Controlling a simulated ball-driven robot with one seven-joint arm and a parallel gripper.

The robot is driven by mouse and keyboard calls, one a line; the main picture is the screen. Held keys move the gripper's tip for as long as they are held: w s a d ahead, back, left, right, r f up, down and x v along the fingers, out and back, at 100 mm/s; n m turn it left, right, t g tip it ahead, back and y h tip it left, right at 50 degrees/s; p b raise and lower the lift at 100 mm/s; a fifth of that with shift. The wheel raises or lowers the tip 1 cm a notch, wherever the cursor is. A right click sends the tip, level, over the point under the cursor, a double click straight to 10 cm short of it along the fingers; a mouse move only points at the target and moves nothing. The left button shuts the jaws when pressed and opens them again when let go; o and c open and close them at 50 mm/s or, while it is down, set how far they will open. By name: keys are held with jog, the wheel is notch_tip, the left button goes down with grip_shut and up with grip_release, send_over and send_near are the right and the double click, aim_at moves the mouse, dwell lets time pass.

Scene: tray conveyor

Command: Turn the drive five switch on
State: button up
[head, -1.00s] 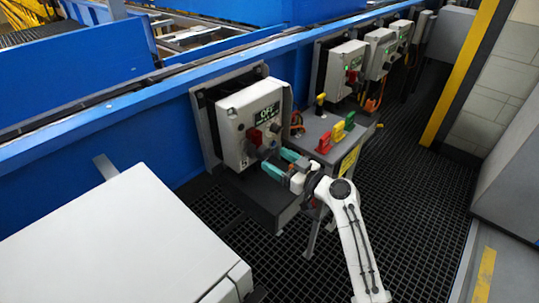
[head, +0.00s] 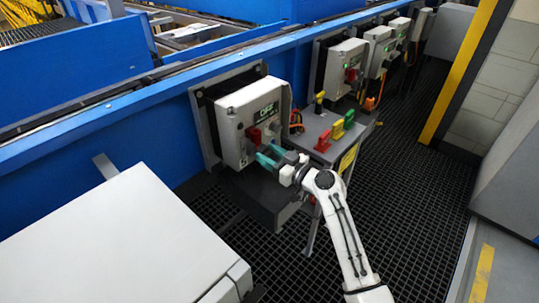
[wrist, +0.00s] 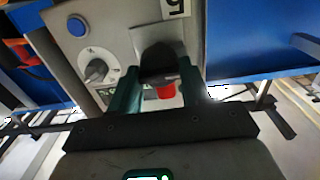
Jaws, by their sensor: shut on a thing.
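The drive box (head: 232,142) is a light grey cabinet on the blue conveyor side, with a dark display (head: 266,112). I cannot read the display surely. A red part (head: 253,135) shows on its front. In the wrist view, a label with a 5 stands upside down on the box (wrist: 113,28). My gripper (head: 267,156) is at the box's front. In the wrist view, its teal fingers (wrist: 155,88) are shut on a dark switch handle (wrist: 158,63), one finger on each side. A red part (wrist: 165,91) shows just below the handle, partly hidden.
A dark rotary knob (wrist: 97,70) and a blue button (wrist: 77,26) sit beside the handle. A grey stand (head: 318,130) with red, green and yellow pieces is right of the box. More drive boxes (head: 347,60) follow behind. A white cabinet (head: 120,235) stands at the front left.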

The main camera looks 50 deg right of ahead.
jog(key=shift+r, duration=0.1)
jog(key=c, duration=0.3)
jog(key=shift+c, duration=0.2)
jog(key=shift+m, duration=0.4)
jog(key=m+b, duration=0.1)
jog(key=m, duration=0.6)
jog(key=shift+d+m, duration=0.15)
jog(key=shift+m, duration=0.15)
jog(key=m+p, duration=0.1)
jog(key=m, duration=0.4)
jog(key=shift+d+p, duration=0.1)
jog(key=shift+p, duration=0.3)
jog(key=shift+d+m+p, duration=0.1)
jog(key=shift+m+p, duration=0.65)
jog(key=shift+m, duration=1.45)
